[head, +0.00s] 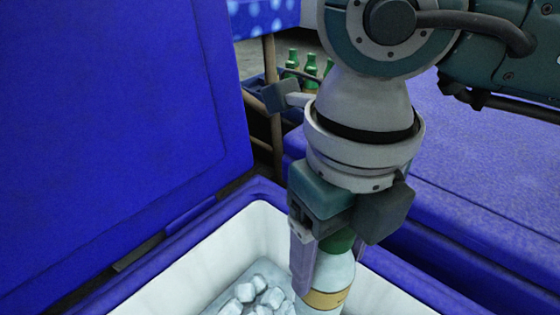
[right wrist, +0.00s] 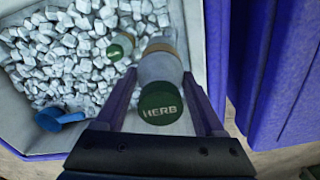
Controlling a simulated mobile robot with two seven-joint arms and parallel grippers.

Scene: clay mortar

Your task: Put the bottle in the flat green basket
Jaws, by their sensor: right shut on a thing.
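The bottle (head: 335,282) has a pale body, a tan label band and a green cap. It stands roughly upright at the inner side of the blue cooler (head: 405,290). My right gripper (head: 326,262) points down and is shut on it near the cap. In the right wrist view, the bottle's cap (right wrist: 160,105), marked HERB, sits between the two fingers (right wrist: 162,88). The lower part of the bottle is cut off in the head view. My left gripper is in neither view. I see no flat green basket in either view.
White ice (head: 262,292) lies in the cooler. A second green-capped bottle (right wrist: 121,46) and a blue scoop (right wrist: 60,118) lie on the ice. The raised blue lid (head: 120,130) blocks the left. Several green bottles (head: 310,68) stand in a crate behind.

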